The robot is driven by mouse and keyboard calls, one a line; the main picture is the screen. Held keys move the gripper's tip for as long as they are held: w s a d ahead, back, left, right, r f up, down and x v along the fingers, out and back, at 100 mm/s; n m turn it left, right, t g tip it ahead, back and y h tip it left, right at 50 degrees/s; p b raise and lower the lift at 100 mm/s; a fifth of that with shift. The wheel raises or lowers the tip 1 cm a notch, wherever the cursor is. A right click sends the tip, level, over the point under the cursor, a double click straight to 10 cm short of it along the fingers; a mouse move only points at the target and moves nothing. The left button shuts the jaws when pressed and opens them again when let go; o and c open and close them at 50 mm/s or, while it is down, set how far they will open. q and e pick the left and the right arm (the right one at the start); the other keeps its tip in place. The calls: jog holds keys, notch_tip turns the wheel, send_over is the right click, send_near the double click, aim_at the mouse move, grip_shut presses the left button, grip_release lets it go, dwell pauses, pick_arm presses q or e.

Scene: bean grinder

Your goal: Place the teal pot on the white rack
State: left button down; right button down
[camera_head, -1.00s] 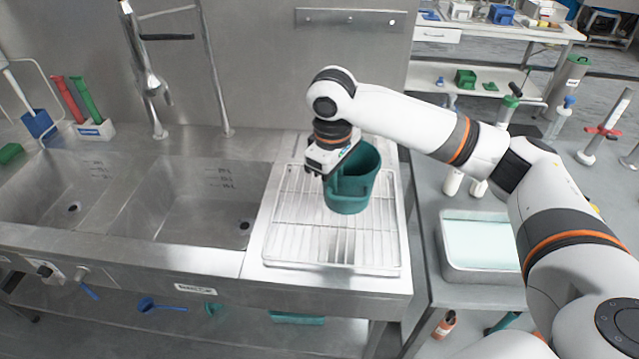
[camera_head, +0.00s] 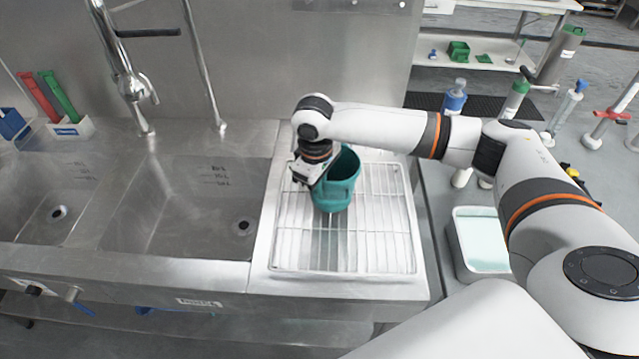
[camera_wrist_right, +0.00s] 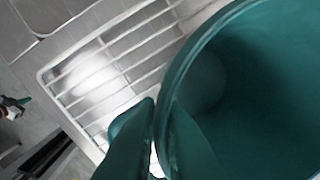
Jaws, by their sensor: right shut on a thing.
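The teal pot (camera_head: 336,188) is upright over the back half of the white wire rack (camera_head: 345,268). Whether its base touches the wires or is a little above them, I cannot tell. My right gripper (camera_head: 309,180) is at the pot's left side and shut on it; the arm comes in from the right. My left gripper is not in view.
A steel sink basin (camera_head: 190,215) lies left of the rack, with a tall tap (camera_head: 125,65) behind. A tray with pale contents (camera_head: 483,243) and several bottles stand on the right bench. The front half of the rack is clear.

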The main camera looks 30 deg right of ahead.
jog(key=shift+f, duration=0.4)
jog(key=c, duration=1.5)
grip_release()
jog(key=shift+s+f, duration=0.1)
jog(key=shift+c, duration=0.2)
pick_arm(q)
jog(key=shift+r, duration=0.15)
